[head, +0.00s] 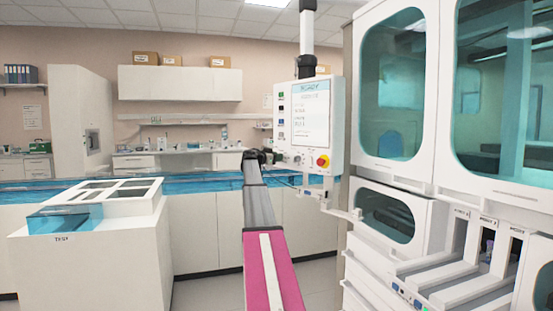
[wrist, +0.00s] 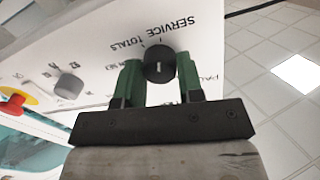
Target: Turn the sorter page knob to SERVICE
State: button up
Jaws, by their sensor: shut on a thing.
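The page knob (wrist: 159,62) is a round black knob with a short white mark, on the white panel (wrist: 85,45). The words SERVICE and TOTALS are printed beside it, with small tick marks. I cannot tell for sure which word the white mark points at. My gripper (wrist: 159,80) has its green fingers on either side of the knob and is shut on it. In the head view my gripper (head: 262,157) is at the lower left of the panel (head: 335,110), and the knob is hidden there.
The panel also has a grey knob (wrist: 68,86) and a red button on yellow (wrist: 14,105), also visible in the head view (head: 322,161). A white sorter cabinet (head: 420,180) stands to the right. A white box stand (head: 95,250) is at left. Open floor lies right of the panel in the wrist view.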

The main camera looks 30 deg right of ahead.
jog(key=shift+f, duration=0.1)
jog(key=o, duration=0.9)
jog(key=shift+a, duration=0.1)
jog(key=a, duration=0.3)
jog(key=s+a, duration=0.1)
jog(key=a, duration=0.6)
jog(key=shift+s+a, duration=0.25)
jog(key=shift+s, duration=0.05)
